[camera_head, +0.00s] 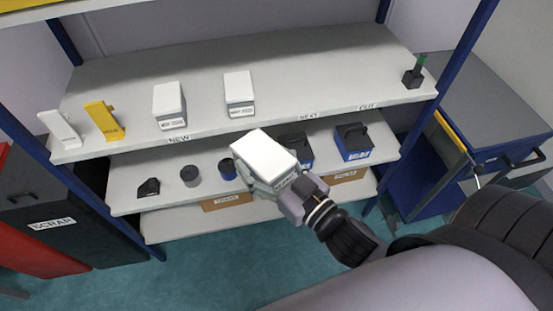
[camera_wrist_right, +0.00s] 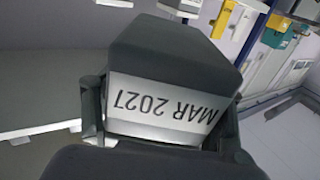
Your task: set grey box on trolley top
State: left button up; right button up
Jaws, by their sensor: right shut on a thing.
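My right gripper (camera_head: 275,180) is shut on the grey box (camera_head: 264,153), holding it in front of the shelves. The box's top looks nearly white in the head view. In the right wrist view the box (camera_wrist_right: 178,48) looks dark grey, with an upside-down label reading MAR 2027 between the fingers of the gripper (camera_wrist_right: 162,120). The trolley (camera_head: 497,92) stands at the right, with a dark grey top, blue sides and a handle. Its visible top is bare, and the box is well to its left. My left gripper is not in view.
The upper shelf (camera_head: 300,65) holds two pale boxes (camera_head: 169,104), yellow and white holders (camera_head: 103,120), and a green-topped item (camera_head: 414,72) near the trolley. The lower shelf holds blue-black containers (camera_head: 353,141) and small pots. A blue post (camera_head: 462,50) stands between shelf and trolley. A SCRAP bin (camera_head: 60,215) is at left.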

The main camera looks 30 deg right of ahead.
jog(key=w+a+r+n+g+y, duration=0.2)
jog(key=w+a+n+g+y, duration=0.1)
jog(key=a+y, duration=0.3)
jog(key=shift+n, duration=0.8)
jog(key=shift+w+a+r+n+g+y, duration=0.3)
jog(key=shift+w+a+n+g+y, duration=0.15)
jog(key=shift+a+n+g+y, duration=0.5)
jog(key=shift+w+a+r+n+g+y, duration=0.3)
jog(key=shift+w+a+n+g+y, duration=0.3)
jog(key=shift+a+g, duration=0.5)
jog(key=shift+w+a+r+n+g+y, duration=0.35)
jog(key=shift+a+n+g+y, duration=0.3)
jog(key=shift+a+g+y, duration=0.35)
jog(key=shift+w+a+f, duration=0.1)
jog(key=shift+a+f, duration=0.05)
jog(key=shift+a, duration=0.1)
